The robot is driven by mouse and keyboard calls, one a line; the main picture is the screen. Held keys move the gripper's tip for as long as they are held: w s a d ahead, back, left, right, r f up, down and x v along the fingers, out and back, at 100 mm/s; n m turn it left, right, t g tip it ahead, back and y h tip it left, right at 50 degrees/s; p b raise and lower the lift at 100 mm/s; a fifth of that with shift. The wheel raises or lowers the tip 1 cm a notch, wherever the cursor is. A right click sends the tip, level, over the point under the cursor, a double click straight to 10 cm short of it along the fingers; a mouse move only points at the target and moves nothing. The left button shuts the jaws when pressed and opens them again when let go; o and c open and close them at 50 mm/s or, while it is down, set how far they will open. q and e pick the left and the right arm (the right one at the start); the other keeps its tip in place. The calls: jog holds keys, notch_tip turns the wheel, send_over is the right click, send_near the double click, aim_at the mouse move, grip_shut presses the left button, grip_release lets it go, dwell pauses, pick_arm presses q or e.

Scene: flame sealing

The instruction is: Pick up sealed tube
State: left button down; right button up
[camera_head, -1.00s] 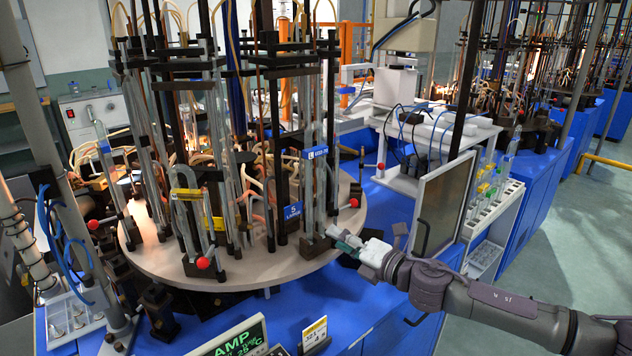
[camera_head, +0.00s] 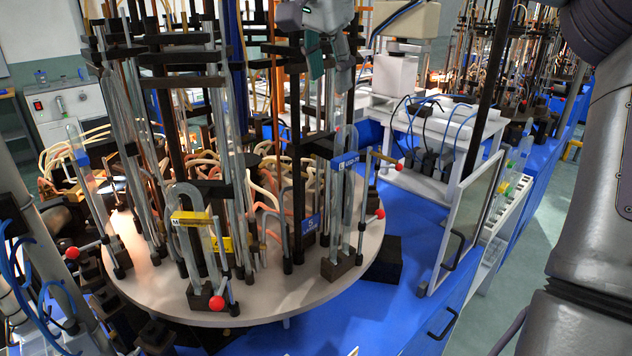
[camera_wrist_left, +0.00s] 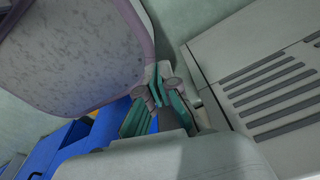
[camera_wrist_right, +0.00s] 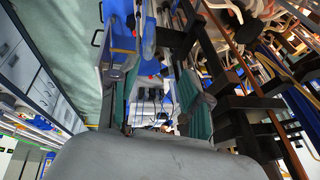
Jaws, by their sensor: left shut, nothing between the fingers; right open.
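A clear glass tube with a rounded top (camera_head: 348,210) stands upright in a dark block at the turntable's right edge, beside a blue label. A similar rounded tube (camera_head: 183,240) with a yellow label stands at the front left. I cannot tell which one is sealed. My right gripper (camera_head: 328,62) points down above the blue-labelled tube, apart from it. Its fingers are open with no tube clearly held; they also show in the right wrist view (camera_wrist_right: 155,98). My left gripper (camera_wrist_left: 160,105) is shut and empty in the left wrist view; the head view does not show it.
The round turntable (camera_head: 290,295) carries several dark rods, glass tubes, hoses and red-knobbed handles close around the tubes. A framed panel (camera_head: 468,220) stands on the blue bench (camera_head: 405,270) at right. A white rack with colored-cap tubes (camera_head: 510,205) is behind it.

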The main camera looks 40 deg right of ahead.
send_over(345, 128)
jog(key=s+a, duration=0.1)
jog(key=a, duration=0.1)
notch_tip(345, 128, down, 5)
jog(key=shift+s+f, duration=0.1)
jog(key=x, duration=0.3)
jog(key=p+x, duration=0.1)
jog(key=x, duration=0.2)
jog(key=shift+d+f, duration=0.15)
jog(key=shift+f, duration=0.05)
jog(key=shift+w+f, duration=0.2)
jog(key=shift+w, duration=0.05)
jog(key=shift+s, duration=0.1)
jog(key=shift+r, duration=0.15)
jog(key=c, duration=0.5)
grip_shut()
pick_arm(q)
jog(key=shift+s+r, duration=0.25)
jog(key=shift+s, duration=0.25)
jog(key=shift+s+r, duration=0.2)
jog(key=shift+s, duration=0.25)
